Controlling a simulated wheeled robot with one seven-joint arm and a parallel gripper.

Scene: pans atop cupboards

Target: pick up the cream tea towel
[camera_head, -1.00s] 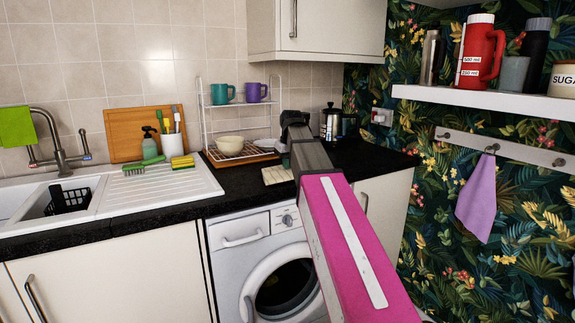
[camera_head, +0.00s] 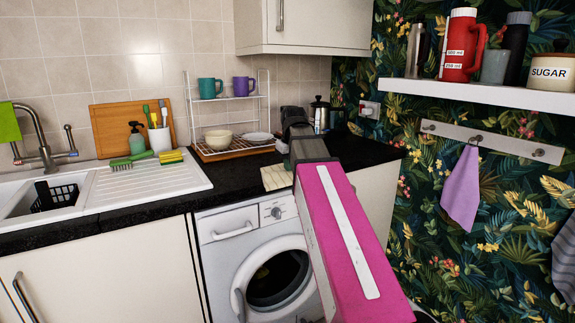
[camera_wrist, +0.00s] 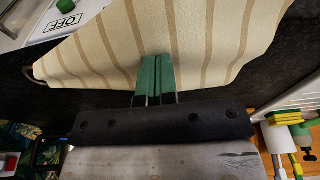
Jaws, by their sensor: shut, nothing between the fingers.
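The cream tea towel (camera_head: 275,177) lies on the black worktop near its front edge, above the washing machine, in the head view. In the wrist view the towel (camera_wrist: 205,35) fills the upper middle, cream with brown stripes. My gripper (camera_wrist: 157,60) has green fingers, closed together with nothing held between them. Their tips overlap the towel's lower edge in the wrist view; whether they touch it I cannot tell. In the head view my arm hides part of the area beside the towel, and the fingers are not clear.
A wire rack (camera_head: 232,118) with mugs and a bowl (camera_head: 218,139) stands behind the towel. A moka pot (camera_head: 320,114) is to the right, a white draining board (camera_head: 150,187) to the left. A wall cupboard (camera_head: 305,25) hangs above. A purple cloth (camera_head: 461,190) hangs at right.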

